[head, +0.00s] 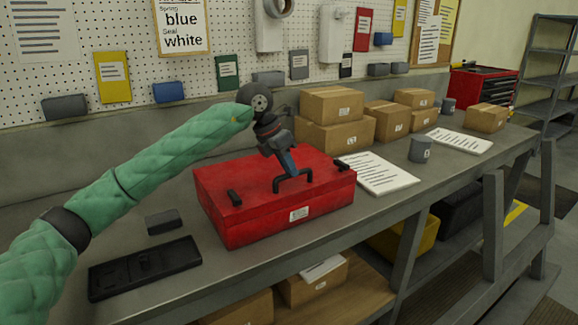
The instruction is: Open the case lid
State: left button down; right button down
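The red case (280,222) sits on the grey workbench with its lid (235,175) closed. A black handle (277,185) stands up on the lid, with a small black latch (234,197) to its left and another (339,164) to its right. A white label (299,214) is on the case's front. My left gripper (289,171) points down over the lid, its fingertips at the top of the handle. The fingers overlap the handle, so I cannot tell whether they are shut on it. My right gripper is not in view.
A black tray (145,270) and a small grey block (164,222) lie left of the case. A pegboard wall (215,40) rises behind the bench.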

pick_arm(q)
jog(key=shift+r, duration=0.1)
